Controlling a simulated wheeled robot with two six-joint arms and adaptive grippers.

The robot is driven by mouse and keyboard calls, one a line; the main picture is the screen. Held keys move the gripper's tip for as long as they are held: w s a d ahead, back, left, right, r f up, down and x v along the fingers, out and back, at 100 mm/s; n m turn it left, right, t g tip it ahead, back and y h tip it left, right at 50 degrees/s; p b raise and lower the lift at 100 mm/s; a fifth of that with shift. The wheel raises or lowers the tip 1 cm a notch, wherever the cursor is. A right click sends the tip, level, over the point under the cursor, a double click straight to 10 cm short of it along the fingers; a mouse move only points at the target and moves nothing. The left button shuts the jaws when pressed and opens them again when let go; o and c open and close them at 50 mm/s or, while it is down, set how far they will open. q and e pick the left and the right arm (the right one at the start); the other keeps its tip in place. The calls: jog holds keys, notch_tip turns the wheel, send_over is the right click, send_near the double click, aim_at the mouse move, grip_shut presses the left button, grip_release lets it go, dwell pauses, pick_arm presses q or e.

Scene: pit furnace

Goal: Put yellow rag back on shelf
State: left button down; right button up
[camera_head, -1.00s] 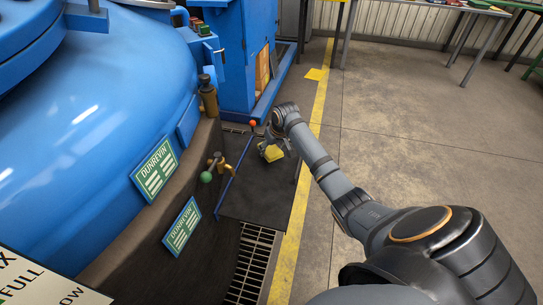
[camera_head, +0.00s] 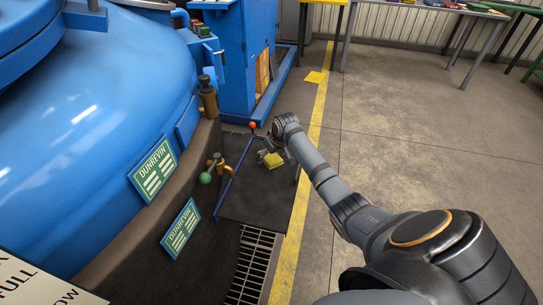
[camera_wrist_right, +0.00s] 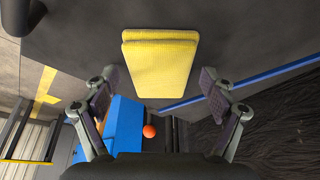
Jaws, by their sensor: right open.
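The yellow rag (camera_head: 274,161) is a folded pad by the far end of a dark flat surface (camera_head: 255,200). In the right wrist view the rag (camera_wrist_right: 160,62) shows ahead of and between the fingers, near the top middle. My right gripper (camera_wrist_right: 158,86) is open, with its two fingers wide apart and nothing between the pads. In the head view the right gripper (camera_head: 266,157) is right beside the rag, partly hidden by its own wrist. I cannot tell whether a finger touches the rag. My left gripper is not in view.
A large blue vessel (camera_head: 90,110) fills the left. A blue cabinet (camera_head: 230,60) stands behind. Open floor (camera_head: 400,130) lies to the right.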

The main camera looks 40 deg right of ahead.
jog(key=shift+r, duration=0.2)
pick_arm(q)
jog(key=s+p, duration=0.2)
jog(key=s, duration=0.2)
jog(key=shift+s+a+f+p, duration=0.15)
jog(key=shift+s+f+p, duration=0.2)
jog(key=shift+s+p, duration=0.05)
pick_arm(e)
jog(key=v, duration=1.1)
jog(key=shift+s+r, duration=0.2)
jog(key=shift+r, duration=0.15)
